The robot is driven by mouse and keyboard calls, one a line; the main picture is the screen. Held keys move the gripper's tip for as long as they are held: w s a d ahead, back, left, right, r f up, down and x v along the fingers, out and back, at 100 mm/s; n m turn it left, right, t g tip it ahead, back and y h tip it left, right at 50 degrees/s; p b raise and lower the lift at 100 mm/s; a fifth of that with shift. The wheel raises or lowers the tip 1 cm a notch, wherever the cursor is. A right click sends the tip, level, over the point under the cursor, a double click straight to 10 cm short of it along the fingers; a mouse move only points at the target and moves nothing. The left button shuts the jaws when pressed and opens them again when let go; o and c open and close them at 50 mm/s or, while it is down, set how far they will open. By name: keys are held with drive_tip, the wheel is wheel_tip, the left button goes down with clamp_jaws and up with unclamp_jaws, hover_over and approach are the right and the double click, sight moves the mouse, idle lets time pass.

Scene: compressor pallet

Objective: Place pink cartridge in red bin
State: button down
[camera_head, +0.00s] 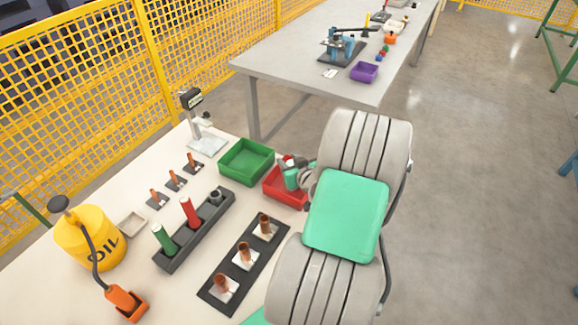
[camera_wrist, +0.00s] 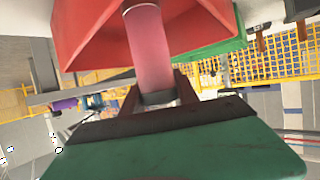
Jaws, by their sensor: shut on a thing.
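The pink cartridge (camera_wrist: 147,45) is held between the fingers of my gripper (camera_wrist: 158,95) in the wrist view. Its far end points at the red bin (camera_wrist: 85,35), whose opening and walls fill the top of that view. In the head view the red bin (camera_head: 279,196) stands on the cream table, right of the green bin. My gripper (camera_head: 290,166) is over or at the red bin there, partly hidden by my arm. I cannot tell whether the cartridge touches the bin.
A green bin (camera_head: 246,162) stands beside the red bin. A dark rack (camera_head: 170,254) holds a green and a red cartridge. A black plate (camera_head: 212,298) with copper pieces lies in front. A yellow oil can (camera_head: 88,240) and a stand (camera_head: 207,142) are on the table.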

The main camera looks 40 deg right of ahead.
drive_tip(key=shift+r, duration=0.2)
drive_tip(key=shift+f, duration=0.2)
drive_tip(key=c, duration=0.9)
unclamp_jaws()
